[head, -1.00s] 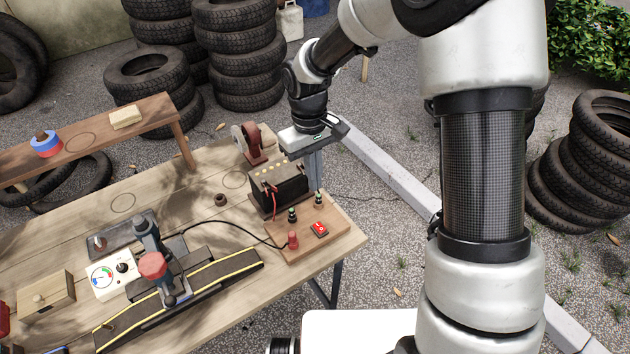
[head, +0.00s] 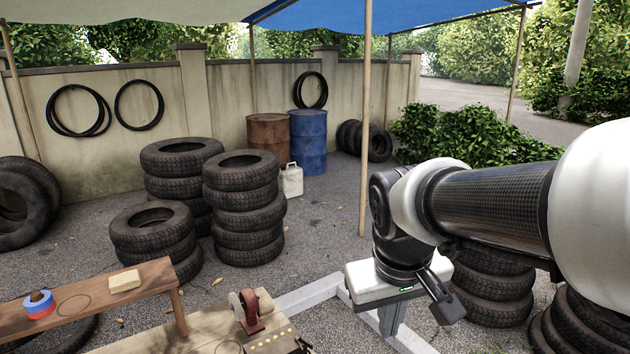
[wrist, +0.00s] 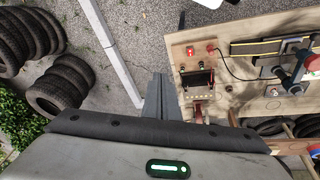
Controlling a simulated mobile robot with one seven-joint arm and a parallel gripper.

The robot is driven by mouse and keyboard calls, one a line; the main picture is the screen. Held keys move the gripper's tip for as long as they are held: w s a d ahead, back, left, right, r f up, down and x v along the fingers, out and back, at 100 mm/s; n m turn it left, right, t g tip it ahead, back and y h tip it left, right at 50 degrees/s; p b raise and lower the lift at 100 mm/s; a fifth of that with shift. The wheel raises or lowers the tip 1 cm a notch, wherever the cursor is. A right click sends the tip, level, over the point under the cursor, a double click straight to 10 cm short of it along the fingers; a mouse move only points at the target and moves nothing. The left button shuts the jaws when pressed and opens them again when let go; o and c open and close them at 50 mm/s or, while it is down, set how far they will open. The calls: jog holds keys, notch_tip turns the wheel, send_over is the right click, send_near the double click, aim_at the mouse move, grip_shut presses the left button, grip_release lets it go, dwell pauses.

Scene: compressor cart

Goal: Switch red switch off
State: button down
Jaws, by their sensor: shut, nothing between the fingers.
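The red switch (wrist: 190,51) shows small in the wrist view, on a wooden board (wrist: 201,41) near the bench edge. It is too small to tell whether it is on or off. A second red part (wrist: 211,48), a round knob, sits beside it. The head view does not show the switch. My gripper (wrist: 160,78) is shut and empty, its fingers left of the board over gravel in the wrist view. In the head view my gripper (head: 391,322) points down, right of the bench, touching nothing.
A black battery (wrist: 197,80) stands beside the board. A red tape dispenser (head: 248,312) sits on the wooden bench (head: 178,332). A shelf (head: 85,297) holds a blue-red roll (head: 39,304) and a sponge-like block (head: 125,281). Tyre stacks (head: 243,208) stand behind.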

jog(key=s+d+r+m+t, duration=0.2)
jog(key=s+r, duration=0.2)
jog(key=s, duration=0.3)
jog(key=shift+s+d+y+p, duration=0.25)
jog(key=shift+s+y+p, duration=0.15)
jog(key=c, duration=2.3)
grip_release()
jog(key=shift+s, duration=0.2)
jog(key=o, duration=0.4)
jog(key=shift+w, duration=0.2)
jog(key=shift+o, duration=1.3)
jog(key=w+a+f+n+g+h, duration=0.1)
jog(key=w+f, duration=0.1)
jog(key=w, duration=0.4)
jog(key=shift+f+p, duration=0.35)
jog(key=w+a+f+n+g, duration=0.1)
jog(key=w+a+f+n, duration=0.1)
jog(key=w+a+f, duration=0.35)
jog(key=w+a+f+n+g+y+p, duration=0.1)
jog(key=w+a+f+n+g, duration=0.15)
jog(key=f, duration=0.55)
jog(key=w+a+f+n+g, duration=0.1)
jog(key=w+a+f, duration=0.3)
jog(key=f, duration=2)
jog(key=shift+s+a+f, duration=0.1)
jog(key=shift+a+f, duration=0.15)
jog(key=shift+f, duration=0.1)
jog(key=shift+c, duration=0.2)
